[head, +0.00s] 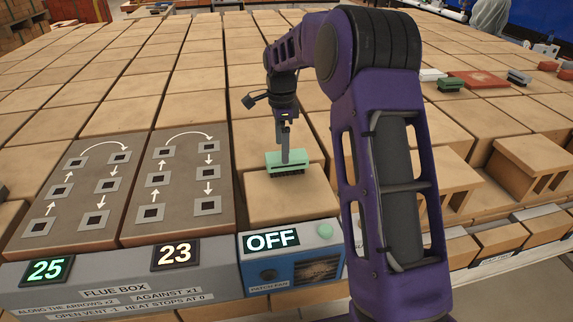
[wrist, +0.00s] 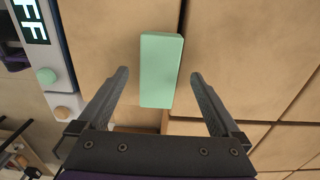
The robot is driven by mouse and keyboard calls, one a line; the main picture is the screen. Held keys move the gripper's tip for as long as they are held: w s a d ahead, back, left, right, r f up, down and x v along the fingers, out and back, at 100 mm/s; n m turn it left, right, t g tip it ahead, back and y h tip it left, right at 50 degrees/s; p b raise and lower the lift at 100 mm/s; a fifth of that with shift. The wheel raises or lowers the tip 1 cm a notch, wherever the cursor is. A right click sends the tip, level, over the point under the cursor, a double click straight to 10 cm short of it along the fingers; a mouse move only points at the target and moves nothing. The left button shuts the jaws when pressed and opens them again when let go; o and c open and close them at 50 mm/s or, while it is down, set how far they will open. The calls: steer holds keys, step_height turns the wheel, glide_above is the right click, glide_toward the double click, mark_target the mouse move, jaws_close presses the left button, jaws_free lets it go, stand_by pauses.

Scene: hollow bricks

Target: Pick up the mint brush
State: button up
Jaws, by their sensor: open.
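The mint brush (head: 287,161) lies on a tan brick (head: 290,195) behind the box with the OFF display, its dark bristles facing down. In the wrist view the brush's mint back (wrist: 161,68) lies ahead of and between my fingers. My gripper (head: 286,150) is above the brush in the head view. In the wrist view my gripper (wrist: 160,78) is open, one finger on each side of the brush's near end, with a gap on both sides. The head view does not show clearly whether a finger touches the brush.
The OFF box (head: 290,257) stands in front, with a mint button on top. A flue box (head: 120,281) with displays 25 and 23 is at the left, with two arrow panels. Tan bricks fill the surface. A red plate (head: 484,81) and small blocks lie far right.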

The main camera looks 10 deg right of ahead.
mark_target(299, 160)
steer(key=f, duration=0.2)
steer(key=d+f, duration=0.1)
steer(key=f, duration=0.1)
steer(key=shift+s+d+f+b, duration=0.1)
steer(key=shift+d+f+b, duration=0.05)
steer(key=shift+f+b, duration=0.15)
steer(key=shift+f, duration=0.4)
steer(key=c, duration=1.5)
